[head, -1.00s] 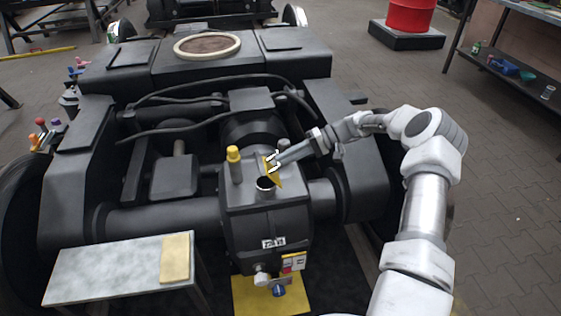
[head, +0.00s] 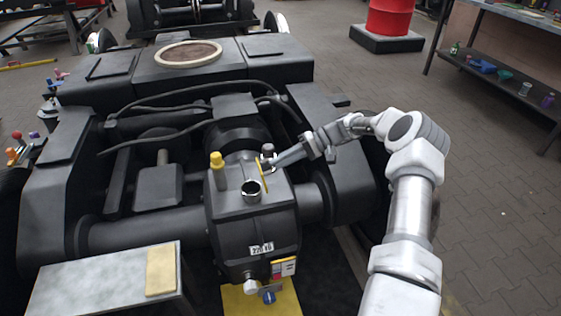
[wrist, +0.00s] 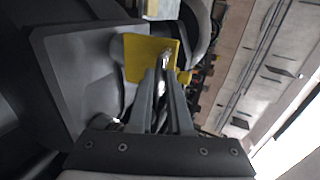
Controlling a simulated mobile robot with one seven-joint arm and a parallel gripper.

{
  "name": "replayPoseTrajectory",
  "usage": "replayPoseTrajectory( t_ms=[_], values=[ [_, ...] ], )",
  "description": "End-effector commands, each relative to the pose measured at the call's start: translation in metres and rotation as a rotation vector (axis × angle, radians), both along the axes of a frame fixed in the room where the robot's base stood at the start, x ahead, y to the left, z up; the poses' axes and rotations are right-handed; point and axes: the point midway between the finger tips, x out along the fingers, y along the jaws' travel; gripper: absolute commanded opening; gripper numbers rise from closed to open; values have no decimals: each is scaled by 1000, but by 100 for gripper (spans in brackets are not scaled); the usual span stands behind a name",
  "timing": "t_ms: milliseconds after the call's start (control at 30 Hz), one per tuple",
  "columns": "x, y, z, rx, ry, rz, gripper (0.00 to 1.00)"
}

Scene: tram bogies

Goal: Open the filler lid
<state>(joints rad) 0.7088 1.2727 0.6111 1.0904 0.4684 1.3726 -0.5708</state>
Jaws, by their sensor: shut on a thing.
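The filler lid is a thin yellow plate (head: 262,174) that stands steeply raised beside the open filler neck (head: 252,191) on top of the dark gearbox (head: 252,228). In the wrist view the yellow lid (wrist: 148,60) shows its broad face just beyond my fingers. My gripper (head: 268,163) is at the lid's right side in the head view, shut on the lid's edge or tab. In the wrist view the two fingertips (wrist: 165,75) meet at the lid, and the exact contact is partly hidden. The neck's round opening is uncovered.
A yellow-capped post (head: 217,165) stands left of the neck, and a dark-capped post (head: 268,150) stands close behind my gripper. Hoses cross the bogie behind.

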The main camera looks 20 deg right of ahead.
Motion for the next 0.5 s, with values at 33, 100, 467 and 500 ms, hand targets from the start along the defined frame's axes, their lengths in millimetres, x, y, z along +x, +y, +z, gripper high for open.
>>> replayPoseTrajectory(
  t_ms=[33, 100, 467, 500],
  values=[
    [-4, 0, -14, -16, 15, 5, 0],
    [-4, 0, -15, -15, 15, 5, 19],
    [-3, -1, -9, -11, 10, 3, 47],
    [-3, 0, -9, -11, 10, 3, 47]
  ],
)
